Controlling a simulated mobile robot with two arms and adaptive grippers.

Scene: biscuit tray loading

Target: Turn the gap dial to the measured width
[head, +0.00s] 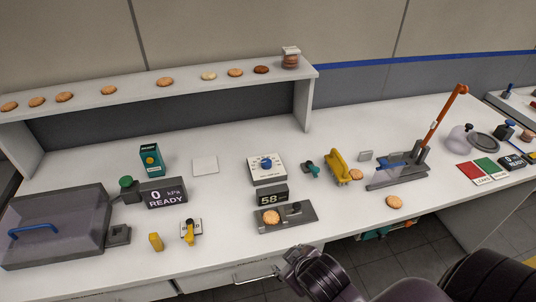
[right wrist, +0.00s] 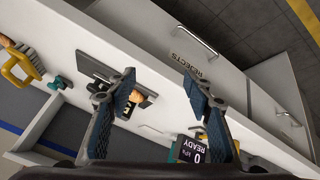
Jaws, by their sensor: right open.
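The gap dial is a white square panel (head: 254,177) with a blue knob (head: 266,162), at mid-table in the head view. Just in front of it a black display (head: 270,197) reads 58. In front of that a dark grey measuring plate (head: 298,220) holds a biscuit (head: 271,217) beside a dark block (head: 291,208). My right gripper (right wrist: 160,78) is open and empty in the right wrist view, above the table's front side. In the head view my right arm reaches the table's front edge. My left gripper is not in view.
A yellow-handled tool (head: 337,165) and an orange lever press (head: 408,165) stand right of the dial. A READY display (head: 166,194) and a grey lidded box (head: 55,232) stand left. A shelf (head: 205,79) with several biscuits runs behind. A loose biscuit (head: 394,202) lies near the front edge.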

